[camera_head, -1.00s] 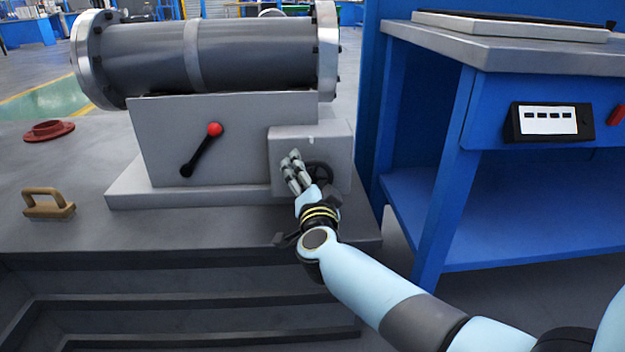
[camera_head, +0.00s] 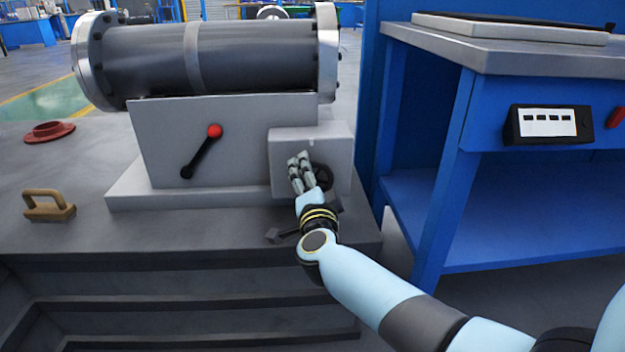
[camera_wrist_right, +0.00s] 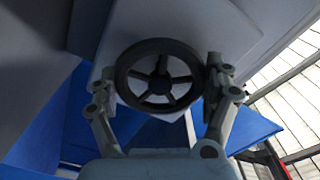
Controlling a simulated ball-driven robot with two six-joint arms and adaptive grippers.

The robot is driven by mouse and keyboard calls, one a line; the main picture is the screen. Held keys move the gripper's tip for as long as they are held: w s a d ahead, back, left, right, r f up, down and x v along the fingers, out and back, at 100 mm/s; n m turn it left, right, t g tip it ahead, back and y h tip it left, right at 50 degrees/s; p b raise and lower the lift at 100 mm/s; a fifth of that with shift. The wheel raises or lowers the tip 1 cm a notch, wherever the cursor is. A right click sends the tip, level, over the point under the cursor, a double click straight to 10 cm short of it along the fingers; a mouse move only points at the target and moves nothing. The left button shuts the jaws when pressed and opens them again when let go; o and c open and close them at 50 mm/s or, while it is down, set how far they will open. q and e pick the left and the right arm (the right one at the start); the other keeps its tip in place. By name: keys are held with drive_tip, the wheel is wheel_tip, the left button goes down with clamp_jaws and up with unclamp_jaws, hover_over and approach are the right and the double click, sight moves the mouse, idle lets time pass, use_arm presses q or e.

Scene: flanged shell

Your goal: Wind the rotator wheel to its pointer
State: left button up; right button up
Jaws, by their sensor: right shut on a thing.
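The rotator wheel (camera_head: 325,178) is a small dark wheel on the front of the grey box (camera_head: 341,150) at the right end of the shell's stand. My right gripper (camera_head: 299,159) is at the wheel and partly covers it in the head view. In the right wrist view the spoked wheel (camera_wrist_right: 160,76) sits between the two fingers, with the gripper shut on its rim. A small pale mark, possibly the pointer, shows near the box's upper front edge above the wheel. My left gripper is not in view.
The flanged shell (camera_head: 250,55) lies on a grey stand with a red-knobbed lever (camera_head: 201,152). A tan handle (camera_head: 48,205) and a red flanged part (camera_head: 49,132) rest at left. A blue bench (camera_head: 450,170) stands close on the right.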

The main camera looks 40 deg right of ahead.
drive_tip(key=m, duration=0.6)
drive_tip(key=shift+f, duration=0.1)
drive_tip(key=m, duration=0.3)
drive_tip(key=shift+b, duration=0.35)
drive_tip(key=m, duration=0.2)
drive_tip(key=shift+m+b, duration=0.35)
drive_tip(key=shift+m, duration=0.05)
drive_tip(key=m+b, duration=0.1)
drive_tip(key=m, duration=0.4)
drive_tip(key=shift+f+b, duration=0.1)
drive_tip(key=shift+b, duration=0.25)
drive_tip(key=shift+m+b, duration=0.35)
drive_tip(key=shift+m, duration=0.75)
drive_tip(key=shift+m+b, duration=0.3)
drive_tip(key=shift+m, duration=0.5)
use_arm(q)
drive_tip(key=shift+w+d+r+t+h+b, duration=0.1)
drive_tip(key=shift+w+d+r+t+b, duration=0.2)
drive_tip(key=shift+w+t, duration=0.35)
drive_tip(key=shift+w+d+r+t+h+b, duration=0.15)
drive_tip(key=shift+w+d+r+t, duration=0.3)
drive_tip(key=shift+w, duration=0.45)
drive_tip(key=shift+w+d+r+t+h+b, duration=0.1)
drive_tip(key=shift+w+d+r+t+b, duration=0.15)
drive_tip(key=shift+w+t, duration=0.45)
use_arm(e)
drive_tip(key=shift+m, duration=1.9)
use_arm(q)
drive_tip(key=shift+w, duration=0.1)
